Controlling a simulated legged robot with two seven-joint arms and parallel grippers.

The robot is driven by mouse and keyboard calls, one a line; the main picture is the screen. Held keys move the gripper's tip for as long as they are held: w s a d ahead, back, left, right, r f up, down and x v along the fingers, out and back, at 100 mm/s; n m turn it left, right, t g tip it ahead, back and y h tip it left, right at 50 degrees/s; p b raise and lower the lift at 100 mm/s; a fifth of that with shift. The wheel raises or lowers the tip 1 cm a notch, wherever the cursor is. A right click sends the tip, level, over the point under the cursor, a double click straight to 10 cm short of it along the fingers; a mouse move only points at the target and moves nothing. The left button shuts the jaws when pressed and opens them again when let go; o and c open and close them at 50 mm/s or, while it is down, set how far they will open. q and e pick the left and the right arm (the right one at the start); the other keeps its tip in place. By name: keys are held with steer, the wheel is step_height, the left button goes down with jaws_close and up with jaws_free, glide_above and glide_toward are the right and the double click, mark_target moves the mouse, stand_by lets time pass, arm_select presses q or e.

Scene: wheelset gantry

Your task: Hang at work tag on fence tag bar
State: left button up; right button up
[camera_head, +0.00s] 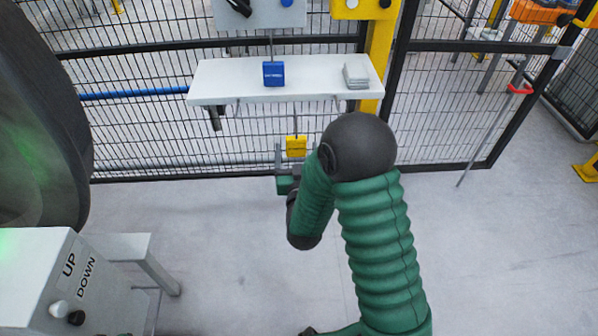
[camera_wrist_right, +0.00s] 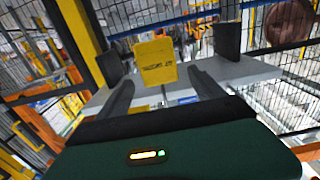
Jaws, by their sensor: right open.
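A yellow tag (camera_head: 296,146) with dark lettering too small to read hangs upright on a thin strap below the front of the white shelf (camera_head: 225,80). My right gripper (camera_head: 292,162) is just below and around the tag. In the right wrist view the yellow tag (camera_wrist_right: 155,60) stands between the two spread dark fingers of the right gripper (camera_wrist_right: 170,55), with gaps on both sides. A thin bar (camera_head: 250,117) runs under the shelf, and the strap appears to hang from it. My left gripper is out of view.
A black mesh fence (camera_head: 130,130) and a yellow post (camera_head: 379,60) stand behind. At the left are a white control box (camera_head: 35,275) marked UP and DOWN and a large dark wheel (camera_head: 40,120). The floor at right is clear.

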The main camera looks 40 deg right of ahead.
steer(key=shift+p+v, duration=5.05)
steer(key=shift+v, duration=1.1)
steer(key=w+a+f+n+g+y, duration=0.2)
steer(key=w+a+f+g+y, duration=0.2)
steer(key=a+g+y, duration=0.25)
steer(key=s+a+r+n+g+y, duration=0.2)
steer(key=s+g, duration=0.1)
steer(key=s, duration=0.3)
steer(key=s+a+r+n+g+y, duration=0.1)
steer(key=s+r+n+g, duration=0.1)
steer(key=s, duration=0.4)
step_height(320, 180, up, 23)
steer(key=s+g+p, duration=0.1)
steer(key=p, duration=2.1)
steer(key=shift+s+r, duration=0.1)
steer(key=shift+s, duration=0.05)
